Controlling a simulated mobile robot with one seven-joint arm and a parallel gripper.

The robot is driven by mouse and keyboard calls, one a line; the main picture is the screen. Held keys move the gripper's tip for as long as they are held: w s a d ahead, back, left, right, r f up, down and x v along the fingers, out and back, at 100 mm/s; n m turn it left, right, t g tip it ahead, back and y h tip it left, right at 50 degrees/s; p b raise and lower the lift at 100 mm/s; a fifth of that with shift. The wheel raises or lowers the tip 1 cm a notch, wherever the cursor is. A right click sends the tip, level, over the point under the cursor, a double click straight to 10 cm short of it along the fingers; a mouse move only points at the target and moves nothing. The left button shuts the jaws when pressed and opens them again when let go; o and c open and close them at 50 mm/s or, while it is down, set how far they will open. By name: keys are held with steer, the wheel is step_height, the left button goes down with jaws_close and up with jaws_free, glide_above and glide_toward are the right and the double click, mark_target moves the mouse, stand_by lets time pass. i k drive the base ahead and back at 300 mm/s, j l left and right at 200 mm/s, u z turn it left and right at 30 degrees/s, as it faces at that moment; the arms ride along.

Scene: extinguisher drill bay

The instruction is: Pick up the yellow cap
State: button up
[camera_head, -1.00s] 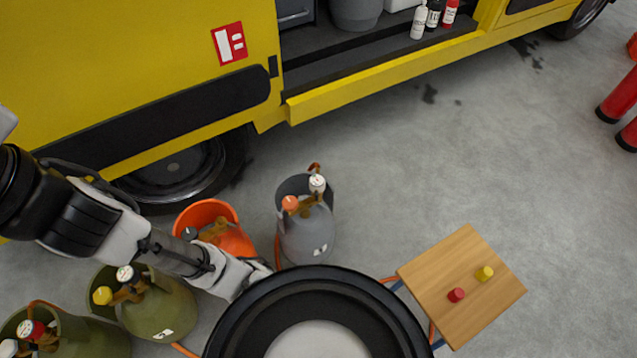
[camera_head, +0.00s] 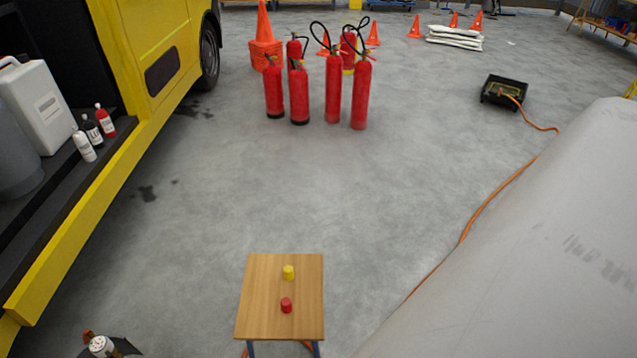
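The yellow cap (camera_head: 288,272) stands on a small wooden-topped table (camera_head: 257,299) near the bottom middle of the head view. A red cap (camera_head: 286,305) stands on the same table top, nearer to me and apart from the yellow one. Nothing covers the yellow cap, and the wood around it is bare. My gripper is not in this view, so its state and its distance from the cap are hidden.
A yellow truck (camera_head: 75,235) with bottles on its sill stands at left. Red extinguishers (camera_head: 333,95) stand beyond the table. A large pale surface (camera_head: 540,260) fills the lower right, beside an orange hose (camera_head: 484,207). The grey floor between is clear.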

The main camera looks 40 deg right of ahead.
mark_target(289, 276)
steer(key=k+j+z, duration=0.15)
steer(key=z, duration=0.3)
steer(key=k+z, duration=0.45)
steer(key=l+u, duration=0.1)
steer(key=u, duration=0.3)
steer(key=l+u, duration=0.1)
steer(key=u, duration=0.3)
steer(key=l+u, duration=0.1)
steer(key=u, duration=0.3)
steer(key=l+u, duration=0.1)
steer(key=u, duration=0.3)
steer(key=k+u, duration=0.1)
steer(key=u, duration=0.3)
steer(key=z, duration=1.75)
steer(key=i+l+u, duration=0.1)
steer(key=i+l, duration=0.2)
steer(key=i, duration=0.15)
